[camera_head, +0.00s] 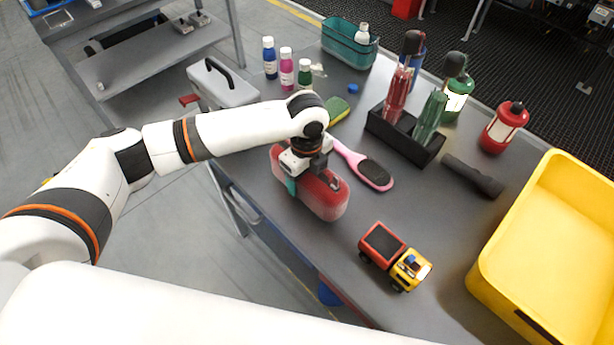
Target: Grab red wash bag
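The red wash bag (322,201) is a rounded red case near the left front edge of the grey table. My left arm comes in from the left and reaches down over it. My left gripper (303,168) is at the top of the bag, pointing down. Its fingers are mostly hidden by the wrist and the bag, so I cannot tell whether they are closed on it. A teal patch shows on the bag's left side beside the gripper. My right gripper is not in view.
A pink hairbrush (362,167) lies right behind the bag. A toy truck (394,256) stands in front to the right. A yellow bin (555,245) is at the right. A black holder (405,140) with bottles and a grey case (222,86) are farther back.

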